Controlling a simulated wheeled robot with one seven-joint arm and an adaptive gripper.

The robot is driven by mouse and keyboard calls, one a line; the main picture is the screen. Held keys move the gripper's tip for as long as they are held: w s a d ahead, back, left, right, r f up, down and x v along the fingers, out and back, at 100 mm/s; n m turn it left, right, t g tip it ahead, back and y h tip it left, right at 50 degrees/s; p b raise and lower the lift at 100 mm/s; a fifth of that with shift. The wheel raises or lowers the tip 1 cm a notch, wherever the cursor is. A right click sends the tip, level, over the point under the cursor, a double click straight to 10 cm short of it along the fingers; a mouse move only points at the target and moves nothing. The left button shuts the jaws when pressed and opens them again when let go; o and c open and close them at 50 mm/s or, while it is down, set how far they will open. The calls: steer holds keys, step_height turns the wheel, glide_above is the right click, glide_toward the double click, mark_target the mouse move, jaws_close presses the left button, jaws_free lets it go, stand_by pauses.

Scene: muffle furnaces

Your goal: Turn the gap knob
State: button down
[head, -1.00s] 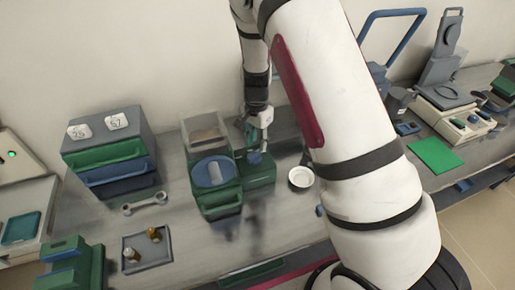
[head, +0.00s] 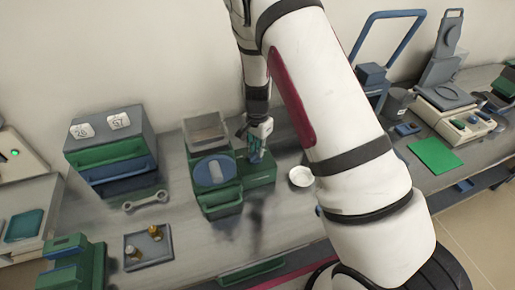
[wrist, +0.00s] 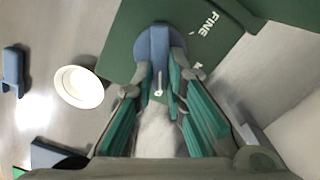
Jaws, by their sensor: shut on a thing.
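The gap knob is a blue round knob (wrist: 153,42) with a pale pointer mark, on the top of a green machine block (wrist: 120,35) lettered "FINE" in the wrist view. My gripper (wrist: 160,78) points down at the block, its two fingers on either side of the knob and shut on it. In the head view my gripper (head: 256,152) is over the right part of the green machine (head: 262,178). The knob is mostly hidden there by the fingers.
A white dish (head: 300,177) stands just right of the machine. A blue round lid (head: 213,172) and a clear-topped hopper (head: 206,131) are on its left.

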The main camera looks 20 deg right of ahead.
steer(key=shift+n, duration=0.3)
steer(key=n, duration=0.3)
steer(key=n+b, duration=0.1)
steer(key=n, duration=0.1)
steer(key=shift+w+a, duration=0.25)
steer(key=shift+w, duration=0.05)
steer(key=n, duration=0.4)
steer(key=n+b, duration=0.1)
steer(key=n, duration=0.1)
steer(key=shift+w+a, duration=0.1)
steer(key=shift+a, duration=0.25)
steer(key=c, duration=1.6)
jaws_free()
step_height(320, 180, up, 12)
